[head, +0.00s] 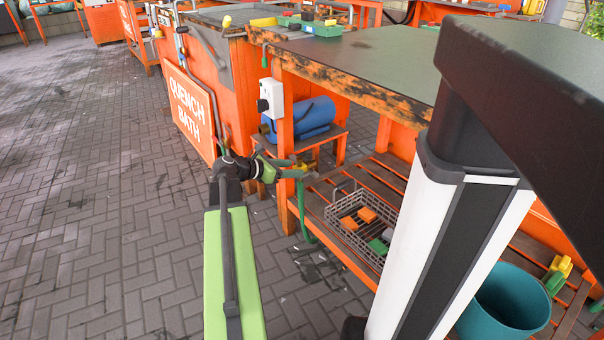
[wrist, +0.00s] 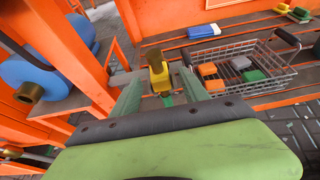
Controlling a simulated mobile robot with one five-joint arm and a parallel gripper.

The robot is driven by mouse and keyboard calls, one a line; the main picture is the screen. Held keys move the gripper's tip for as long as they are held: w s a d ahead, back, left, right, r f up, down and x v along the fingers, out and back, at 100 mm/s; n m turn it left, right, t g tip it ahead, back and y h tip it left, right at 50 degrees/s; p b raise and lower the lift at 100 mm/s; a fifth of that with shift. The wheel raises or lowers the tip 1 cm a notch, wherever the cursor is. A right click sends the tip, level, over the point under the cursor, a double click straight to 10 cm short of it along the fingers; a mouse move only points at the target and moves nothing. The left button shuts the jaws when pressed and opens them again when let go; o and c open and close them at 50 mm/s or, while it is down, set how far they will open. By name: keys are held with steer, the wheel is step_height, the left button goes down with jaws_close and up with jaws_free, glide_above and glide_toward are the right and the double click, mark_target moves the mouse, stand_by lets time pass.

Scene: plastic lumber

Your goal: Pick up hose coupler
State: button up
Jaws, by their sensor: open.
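The hose coupler, a yellow piece with a brass-coloured end, shows in the wrist view (wrist: 157,76) between the fingers of my gripper (wrist: 160,92). A green part shows below it. In the head view the yellow coupler (head: 302,167) is small, at the fingertips of my gripper (head: 294,168), beside the orange table leg. A green hose-like piece (head: 304,212) hangs below it. My gripper is open, with one finger on each side of the coupler in the wrist view. I cannot tell whether either finger touches it.
A wire basket (head: 339,223) with orange, green and grey blocks stands on the slatted lower shelf. A teal bucket (head: 506,304) is at the lower right. Paved floor (head: 90,190) is open to the left.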

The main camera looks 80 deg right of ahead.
steer(key=shift+x, duration=0.75)
jaws_close()
steer(key=shift+r, duration=0.1)
